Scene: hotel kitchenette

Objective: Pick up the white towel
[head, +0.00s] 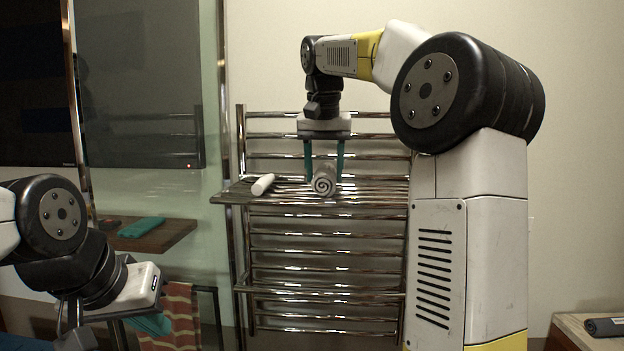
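A small white rolled towel (262,185) lies on the left part of the metal rack's top shelf. A thicker light-grey rolled towel (324,184) with a spiral end lies on the same shelf to its right. My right gripper (325,178) points down over the grey roll, with one teal finger on each side of it. I cannot tell whether the fingers press on it. The white towel is apart from this gripper. My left gripper (150,323) is low at the left, far from both towels. Its teal fingers are partly hidden, and their opening is not clear.
The chrome rack (325,260) stands against the wall. A wooden shelf (160,236) holding a teal folded cloth (142,227) is at the left, with a striped towel (178,317) hanging below.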

